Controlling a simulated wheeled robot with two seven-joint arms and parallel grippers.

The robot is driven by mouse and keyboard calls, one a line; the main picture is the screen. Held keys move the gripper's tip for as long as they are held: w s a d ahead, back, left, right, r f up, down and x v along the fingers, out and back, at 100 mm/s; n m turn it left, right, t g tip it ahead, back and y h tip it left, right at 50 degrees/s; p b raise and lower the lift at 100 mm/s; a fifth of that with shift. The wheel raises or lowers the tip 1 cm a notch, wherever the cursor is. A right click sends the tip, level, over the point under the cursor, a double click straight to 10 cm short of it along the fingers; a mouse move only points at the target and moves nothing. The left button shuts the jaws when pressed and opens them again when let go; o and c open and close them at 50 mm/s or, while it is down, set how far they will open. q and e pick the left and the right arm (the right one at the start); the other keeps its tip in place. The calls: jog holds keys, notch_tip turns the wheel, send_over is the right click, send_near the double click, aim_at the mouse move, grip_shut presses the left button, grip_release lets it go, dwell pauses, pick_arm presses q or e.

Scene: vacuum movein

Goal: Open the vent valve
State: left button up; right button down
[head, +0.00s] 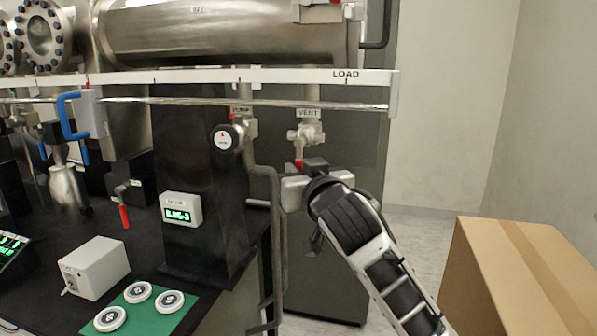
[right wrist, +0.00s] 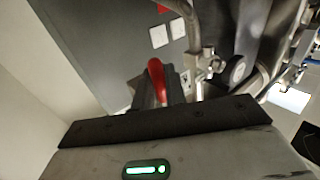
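The vent valve (head: 309,134) hangs below the long steel tank, under a label reading VENT. Its red handle (head: 299,165) points down, partly hidden by my right gripper (head: 299,172), which reaches up from below right. In the right wrist view the red handle (right wrist: 156,72) stands between the fingers of the right gripper (right wrist: 160,92), with grey finger surfaces close on both sides. I cannot tell whether the fingers press on it. My left gripper is not in view.
A cardboard box (head: 530,275) stands at lower right. A steel rail (head: 230,101) runs in front of the tank, above the valve. A bent pipe (head: 277,230) runs down left of my gripper. A black bench with a white box (head: 95,267) is at left.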

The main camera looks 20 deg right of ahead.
jog(key=shift+d+r+p, duration=0.1)
jog(key=shift+r+p, duration=0.1)
jog(key=shift+p, duration=0.5)
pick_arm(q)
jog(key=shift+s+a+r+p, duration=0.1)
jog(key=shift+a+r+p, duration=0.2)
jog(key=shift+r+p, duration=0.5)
pick_arm(e)
jog(key=n+g, duration=0.1)
jog(key=s+d+n+g, duration=0.1)
jog(key=n, duration=0.1)
jog(key=d+n+g+h, duration=0.1)
jog(key=n, duration=0.1)
jog(key=shift+s+d+r+g, duration=0.2)
jog(key=shift+s+r+g, duration=0.1)
jog(key=shift+r, duration=0.05)
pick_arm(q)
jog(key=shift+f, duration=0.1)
pick_arm(e)
jog(key=c, duration=1.5)
grip_release()
